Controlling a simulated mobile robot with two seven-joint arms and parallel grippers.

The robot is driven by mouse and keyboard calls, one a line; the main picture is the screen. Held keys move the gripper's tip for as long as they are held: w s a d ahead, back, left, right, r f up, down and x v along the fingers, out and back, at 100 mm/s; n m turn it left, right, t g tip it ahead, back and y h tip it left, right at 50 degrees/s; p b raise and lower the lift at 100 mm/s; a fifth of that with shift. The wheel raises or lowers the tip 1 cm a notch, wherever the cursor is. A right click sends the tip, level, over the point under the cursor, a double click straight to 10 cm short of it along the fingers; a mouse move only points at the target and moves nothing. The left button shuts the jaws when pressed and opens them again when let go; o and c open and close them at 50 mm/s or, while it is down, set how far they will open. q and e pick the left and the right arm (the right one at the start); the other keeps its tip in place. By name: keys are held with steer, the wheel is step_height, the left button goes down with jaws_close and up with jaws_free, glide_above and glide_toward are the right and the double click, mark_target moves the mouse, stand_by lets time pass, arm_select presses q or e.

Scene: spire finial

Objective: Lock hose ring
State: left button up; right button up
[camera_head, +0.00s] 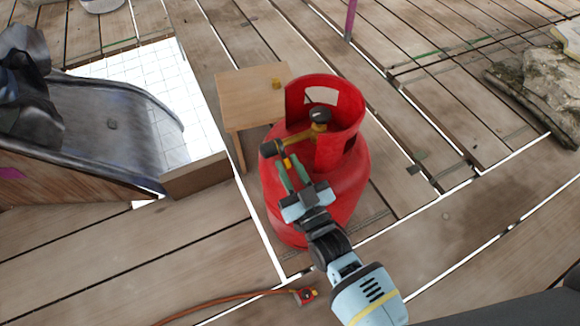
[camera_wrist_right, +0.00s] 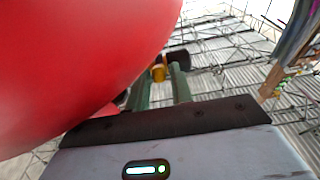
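A red gas cylinder (camera_head: 345,185) stands upright on the plank floor. A brass fitting (camera_head: 300,137) with a black knob (camera_head: 320,114) sits at its top, inside the collar. The fitting has a dark outer end (camera_head: 269,148). My right gripper (camera_head: 289,163) is beside the cylinder, just below that end. Its two green fingers stand apart; in the right wrist view (camera_wrist_right: 160,84) a yellow piece (camera_wrist_right: 158,73) and a dark part (camera_wrist_right: 178,59) show at the fingertips. I cannot tell whether they touch. An orange hose (camera_head: 230,302) lies on the floor, ending in a red-and-yellow connector (camera_head: 305,296). My left gripper is not in view.
A small wooden table (camera_head: 245,95) with a small brass piece (camera_head: 276,84) stands behind and left of the cylinder. A dark metal chute (camera_head: 95,125) is at the left. Rocks (camera_head: 550,80) lie far right. The floor right of the cylinder is clear.

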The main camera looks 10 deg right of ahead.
steer(key=shift+o, duration=0.8)
steer(key=shift+s, duration=0.2)
steer(key=p+v, duration=0.1)
steer(key=v, duration=0.6)
steer(key=shift+s+d+p, duration=0.15)
steer(key=shift+p, duration=0.2)
